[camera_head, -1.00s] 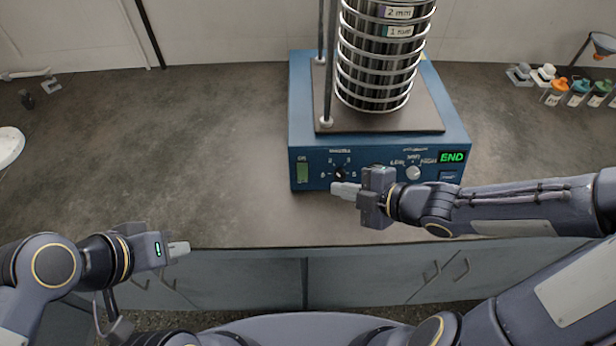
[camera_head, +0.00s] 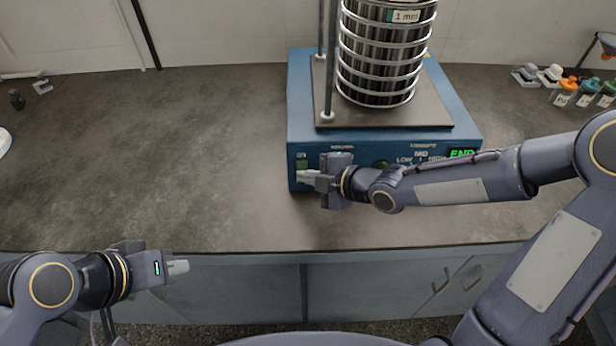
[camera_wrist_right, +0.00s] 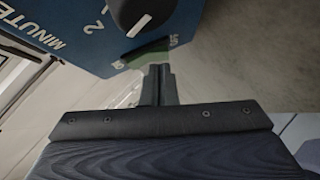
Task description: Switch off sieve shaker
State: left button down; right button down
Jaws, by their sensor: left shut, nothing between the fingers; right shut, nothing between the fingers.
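The sieve shaker (camera_head: 460,122) is a blue box on the counter with a stack of round metal sieves (camera_head: 380,50) on top. Its display (camera_head: 462,153) reads END in green. The green power switch (camera_head: 301,163) is at the left of the front panel, partly hidden by my right gripper. My right gripper (camera_head: 302,176) is shut and empty, its tips in front of the switch. In the right wrist view the fingertips (camera_wrist_right: 160,72) point at the green switch (camera_wrist_right: 148,54), beside the black timer knob (camera_wrist_right: 135,12); contact cannot be told. My left gripper (camera_head: 178,268) is shut and empty, low at the left.
Small bottles with coloured caps (camera_head: 585,92) stand at the far right. Cabinets (camera_head: 380,290) lie below the counter's front edge.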

jog(key=shift+w, duration=0.1)
jog(key=f+b, duration=0.1)
jog(key=b, duration=0.1)
jog(key=shift+w+b, duration=0.1)
jog(key=shift+b, duration=0.25)
jog(key=shift+r+p, duration=0.3)
jog(key=shift+p, duration=0.05)
